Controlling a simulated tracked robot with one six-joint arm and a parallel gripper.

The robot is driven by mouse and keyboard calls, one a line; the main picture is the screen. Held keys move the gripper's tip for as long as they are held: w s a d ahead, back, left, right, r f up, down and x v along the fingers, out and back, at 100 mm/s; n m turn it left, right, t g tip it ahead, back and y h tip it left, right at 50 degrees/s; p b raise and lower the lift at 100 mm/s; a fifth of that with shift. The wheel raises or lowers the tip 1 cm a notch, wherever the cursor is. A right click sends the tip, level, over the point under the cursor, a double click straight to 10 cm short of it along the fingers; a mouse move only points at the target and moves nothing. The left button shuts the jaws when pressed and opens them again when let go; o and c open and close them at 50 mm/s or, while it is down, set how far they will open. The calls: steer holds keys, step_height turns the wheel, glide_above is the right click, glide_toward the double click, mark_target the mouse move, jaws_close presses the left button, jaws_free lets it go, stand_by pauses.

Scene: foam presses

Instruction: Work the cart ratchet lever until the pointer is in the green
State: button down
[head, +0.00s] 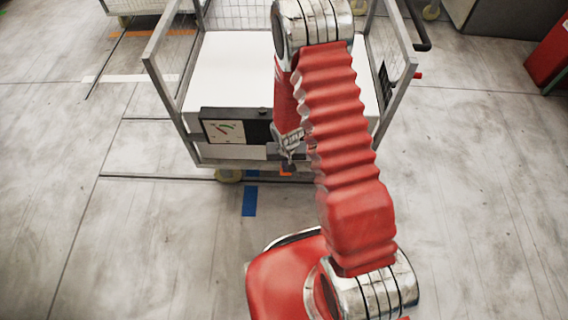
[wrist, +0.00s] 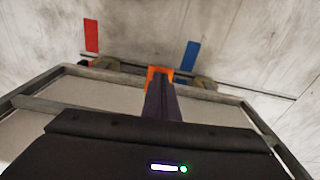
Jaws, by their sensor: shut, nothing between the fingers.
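The cart (head: 225,75) has a white deck and a grey metal frame. A gauge (head: 222,131) with a pale face and a small green and red arc sits on its front, left of my arm. The pointer is too small to read. My gripper (head: 289,163) is at the cart's front edge, right of the gauge, partly hidden by my arm. In the wrist view my gripper (wrist: 161,80) is shut and empty. An orange part (wrist: 153,71), perhaps the lever's end, shows right at the fingertips; I cannot tell whether they touch. The rest of the lever is hidden.
Blue tape (head: 249,201) lies on the floor before the cart; red tape (wrist: 91,35) shows in the wrist view. Another cart (head: 135,5) stands at the back left, a red object (head: 550,55) at the far right.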

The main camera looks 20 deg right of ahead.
steer(key=shift+s, duration=0.1)
stand_by(0.3)
steer(key=s, duration=0.2)
steer(key=r, duration=0.1)
steer(key=shift+s+a, duration=0.4)
steer(key=shift+r, duration=0.15)
step_height(320, 180, up, 13)
steer(key=s, duration=0.1)
steer(key=shift+s+a+r, duration=0.15)
steer(key=shift+r, duration=0.05)
stand_by(0.9)
stand_by(0.7)
